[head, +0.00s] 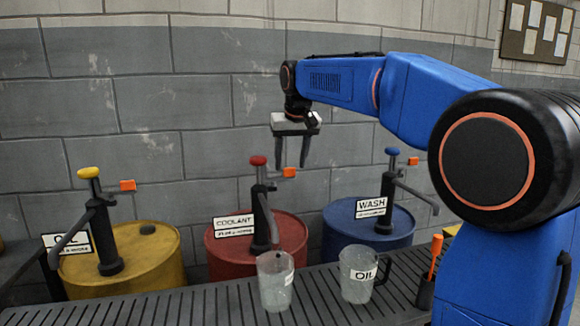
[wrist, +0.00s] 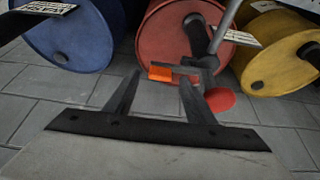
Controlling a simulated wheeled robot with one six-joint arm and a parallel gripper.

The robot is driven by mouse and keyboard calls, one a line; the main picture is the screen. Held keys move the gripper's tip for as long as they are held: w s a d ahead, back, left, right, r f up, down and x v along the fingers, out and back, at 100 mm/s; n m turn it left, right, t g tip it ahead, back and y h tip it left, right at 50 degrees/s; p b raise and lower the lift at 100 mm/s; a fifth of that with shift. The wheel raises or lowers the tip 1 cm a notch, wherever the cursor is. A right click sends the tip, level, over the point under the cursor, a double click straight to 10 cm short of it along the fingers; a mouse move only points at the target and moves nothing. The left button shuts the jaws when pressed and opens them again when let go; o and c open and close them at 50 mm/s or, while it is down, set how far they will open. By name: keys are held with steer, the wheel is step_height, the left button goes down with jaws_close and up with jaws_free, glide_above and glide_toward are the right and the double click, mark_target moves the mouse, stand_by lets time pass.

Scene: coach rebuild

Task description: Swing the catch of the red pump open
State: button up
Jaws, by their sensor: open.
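The red pump (head: 262,200) stands upright on the red drum (head: 288,235), with a red knob (head: 258,160) on top and a label reading COOLANT beside it. Its catch, an orange tab (head: 289,172) on a short dark arm, sticks out to the right near the top. My gripper (head: 291,165) is open and empty, fingers pointing down, just above the tab in the head view. In the wrist view, the orange tab (wrist: 160,73) shows between the two fingertips and the red knob (wrist: 221,99) lies to their right. I cannot tell whether the fingers touch the tab.
The yellow-knobbed OIL pump (head: 103,225) is on the left and the blue-knobbed WASH pump (head: 391,185) on the right, each with an orange tab. A block wall is behind.

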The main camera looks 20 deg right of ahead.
steer(key=shift+x, duration=1.1)
jaws_close()
